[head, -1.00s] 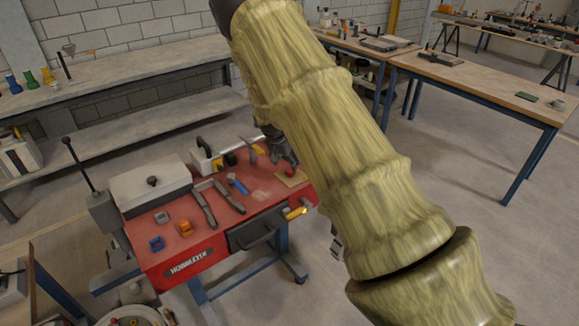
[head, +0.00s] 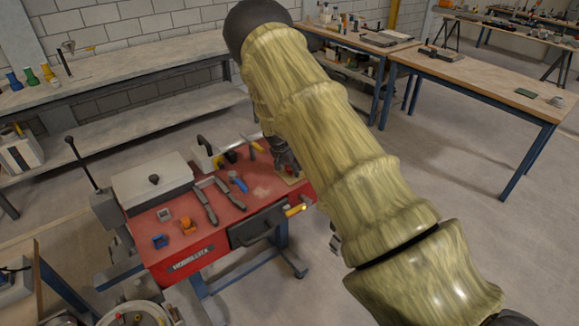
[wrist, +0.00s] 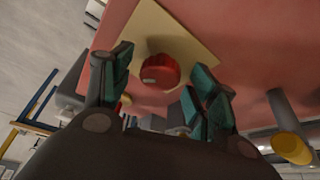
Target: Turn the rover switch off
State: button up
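A red round knob with a pale mark on its face, which I take to be the rover switch (wrist: 158,74), sits on a tan plate (wrist: 188,38) on the red cart top. In the wrist view my gripper (wrist: 163,76) is open, its teal-padded fingers on either side of the knob with gaps showing. Whether the fingers reach down to the knob's level I cannot tell. In the head view my gripper (head: 287,163) is over the right end of the cart, and it mostly hides the knob; an edge of the plate (head: 295,181) shows.
The red cart (head: 160,219) carries a grey lidded box (head: 152,181), dark pliers-like tools (head: 213,201) and small blue and orange blocks. A yellow-ended handle (head: 297,211) sticks out at the front right. A workbench stands behind; the floor to the right is clear.

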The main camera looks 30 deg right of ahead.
jog(key=c, duration=0.9)
jog(key=shift+o, duration=0.2)
jog(key=shift+n, duration=0.3)
jog(key=shift+s+d+f+n+t+y+b, duration=0.1)
jog(key=shift+n+t+y+b, duration=0.15)
jog(key=shift+n+b, duration=0.35)
jog(key=shift+f+n+t+y+b, duration=0.15)
jog(key=shift+n+t+b, duration=0.1)
jog(key=shift+n+b, duration=0.3)
jog(key=n+b, duration=0.1)
jog(key=n, duration=0.1)
jog(key=n+t+y+b, duration=0.1)
jog(key=n, duration=0.2)
jog(key=shift+s+d+r+n+y, duration=0.1)
jog(key=shift+d+r+n+y, duration=0.1)
jog(key=shift+n+y, duration=0.1)
jog(key=n+y, duration=0.1)
jog(key=n, duration=0.1)
jog(key=n+y+b, duration=0.1)
jog(key=n, duration=0.2)
jog(key=shift+d+t+b, duration=0.2)
jog(key=shift+t+b, duration=0.1)
jog(key=shift+d+n+y+b, duration=0.1)
jog(key=shift+n+y+b, duration=0.8)
jog(key=shift+n, duration=1.25)
jog(key=shift+g, duration=0.4)
